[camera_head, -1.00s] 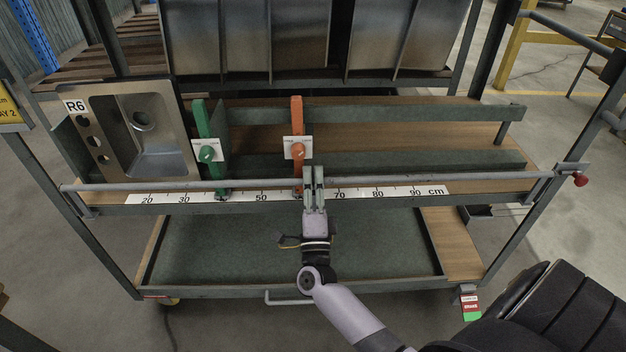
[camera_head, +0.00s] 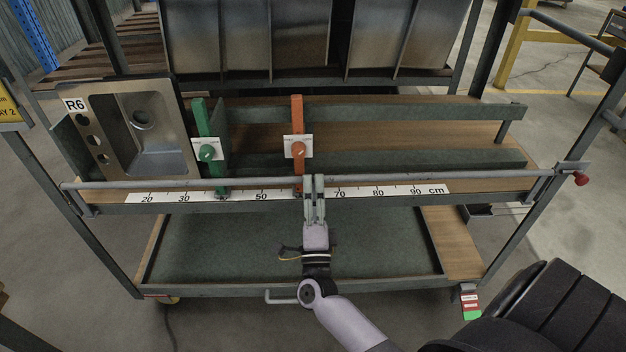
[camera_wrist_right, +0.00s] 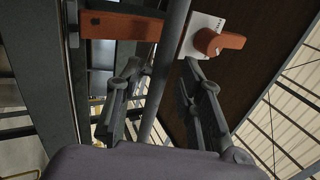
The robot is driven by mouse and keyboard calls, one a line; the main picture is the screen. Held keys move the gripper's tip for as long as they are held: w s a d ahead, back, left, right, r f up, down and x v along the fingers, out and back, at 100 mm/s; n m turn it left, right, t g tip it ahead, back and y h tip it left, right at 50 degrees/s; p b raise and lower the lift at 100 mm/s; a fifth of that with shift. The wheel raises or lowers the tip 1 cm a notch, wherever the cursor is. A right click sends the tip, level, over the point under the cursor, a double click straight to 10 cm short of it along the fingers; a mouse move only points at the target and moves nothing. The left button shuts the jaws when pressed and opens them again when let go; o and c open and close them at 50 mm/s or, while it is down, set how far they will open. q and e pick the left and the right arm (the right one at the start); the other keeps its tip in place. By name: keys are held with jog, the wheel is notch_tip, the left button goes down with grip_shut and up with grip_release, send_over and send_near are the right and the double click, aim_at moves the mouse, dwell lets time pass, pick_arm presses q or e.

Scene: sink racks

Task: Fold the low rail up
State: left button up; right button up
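The low rail (camera_head: 420,178) is a grey bar running across the front of the rack, just above the shelf edge with the cm scale; its right end is near a red knob (camera_head: 581,179). My right gripper (camera_head: 314,178) is at the rail, right of the orange stop, with its fingertips overlapping the bar in the head view. In the right wrist view the rail (camera_wrist_right: 174,45) runs between the two fingers (camera_wrist_right: 166,66), which stand apart with gaps beside the bar. Contact cannot be told. My left gripper is not in view.
A green stop (camera_head: 203,125) and an orange stop (camera_head: 297,120) stand upright behind the rail. A steel sink (camera_head: 150,155) marked R6 leans at the left. Steel panels (camera_head: 300,40) hang above. A lower tray (camera_head: 240,250) is empty.

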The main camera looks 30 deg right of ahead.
jog(key=v, duration=0.9)
jog(key=shift+s+a+f, duration=0.1)
jog(key=shift+s, duration=0.05)
